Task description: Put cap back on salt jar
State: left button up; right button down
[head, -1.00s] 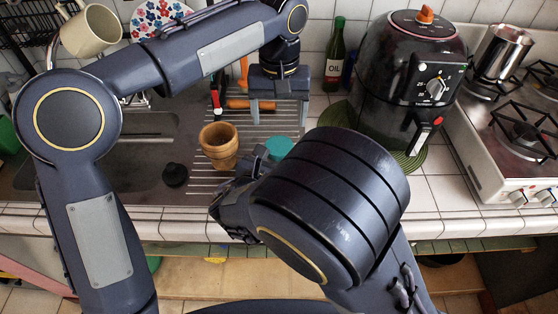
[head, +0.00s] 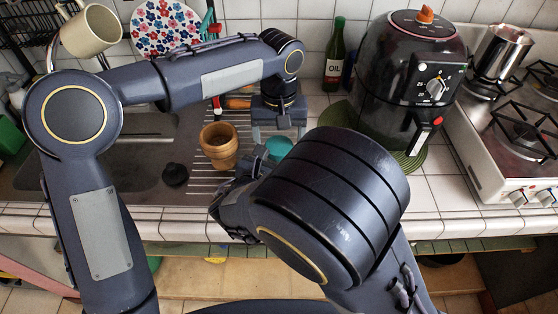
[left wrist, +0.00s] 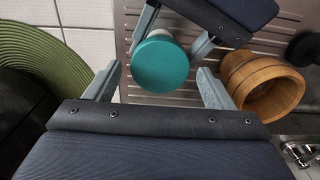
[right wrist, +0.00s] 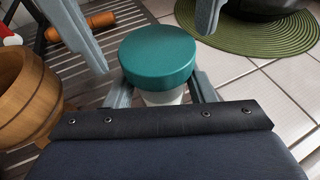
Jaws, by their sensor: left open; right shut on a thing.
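The teal cap (right wrist: 158,55) sits on top of the white salt jar (right wrist: 163,97); I cannot tell if it is fully seated. The cap also shows in the head view (head: 279,147) and the left wrist view (left wrist: 160,65). My right gripper (right wrist: 163,90) is shut on the jar just below the cap, and the jar looks upright. My left gripper (head: 279,130) is open and empty above the cap. Its fingers (left wrist: 158,82) show on either side of the cap in the left wrist view, apart from it. Most of the jar is hidden in the head view.
A wooden pot (head: 218,147) stands left of the jar, near a black round object (head: 175,174) by the sink. An air fryer (head: 408,85) on a green mat (right wrist: 250,25) stands to the right. An oil bottle (head: 335,60) stands at the back. The front counter tiles are clear.

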pick_arm(q)
jog(key=shift+f, duration=0.5)
jog(key=c, duration=1)
jog(key=m, duration=1.8)
jog(key=shift+m, duration=0.3)
jog(key=m, duration=0.4)
jog(key=shift+m, duration=0.4)
jog(key=m, duration=0.3)
jog(key=shift+m, duration=0.3)
